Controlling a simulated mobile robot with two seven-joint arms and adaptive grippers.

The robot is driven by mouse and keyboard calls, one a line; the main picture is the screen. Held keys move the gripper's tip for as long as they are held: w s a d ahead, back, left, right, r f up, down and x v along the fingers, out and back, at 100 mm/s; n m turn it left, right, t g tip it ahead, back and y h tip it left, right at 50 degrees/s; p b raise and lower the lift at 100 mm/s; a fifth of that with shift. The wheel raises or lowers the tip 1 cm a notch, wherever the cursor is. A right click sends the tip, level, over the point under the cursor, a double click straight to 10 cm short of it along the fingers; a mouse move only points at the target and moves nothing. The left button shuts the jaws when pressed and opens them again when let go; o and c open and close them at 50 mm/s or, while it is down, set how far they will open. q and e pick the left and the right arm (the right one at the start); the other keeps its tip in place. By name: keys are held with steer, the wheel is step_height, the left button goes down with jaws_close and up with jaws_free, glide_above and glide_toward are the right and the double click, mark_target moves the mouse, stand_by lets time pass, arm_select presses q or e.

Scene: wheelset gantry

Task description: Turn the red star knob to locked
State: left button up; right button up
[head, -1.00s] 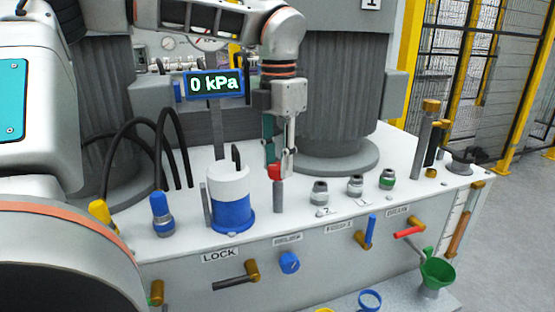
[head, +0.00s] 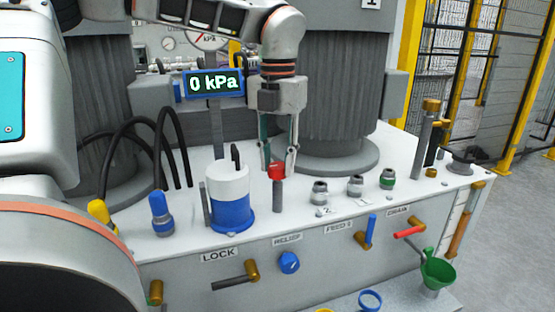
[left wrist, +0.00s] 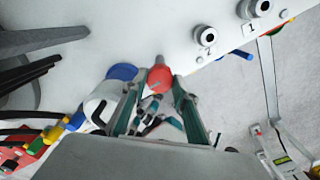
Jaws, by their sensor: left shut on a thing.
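The red star knob (head: 276,172) sits on top of a short grey post (head: 278,197) on the white bench top. In the left wrist view the knob (left wrist: 160,77) shows as a red rounded shape at the fingertips. My left gripper (head: 278,165) comes down from above, its two fingers on either side of the knob and shut on it. The fingertips hide part of the knob. I cannot read a lock mark on it. My right gripper is not in view.
A blue-and-white cylinder (head: 230,200) stands just left of the post. Several small grey fittings (head: 320,192) stand to the right. A display (head: 214,84) reads 0 kPa behind. A lever handle (head: 235,280) sits beside the LOCK label on the front panel.

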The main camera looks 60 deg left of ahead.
mark_target(278, 165)
arm_select(q)
steer(key=shift+f, duration=0.15)
steer(key=o, duration=1.1)
steer(key=shift+r, duration=0.2)
step_height(278, 165, up, 12)
steer(key=shift+f, duration=0.15)
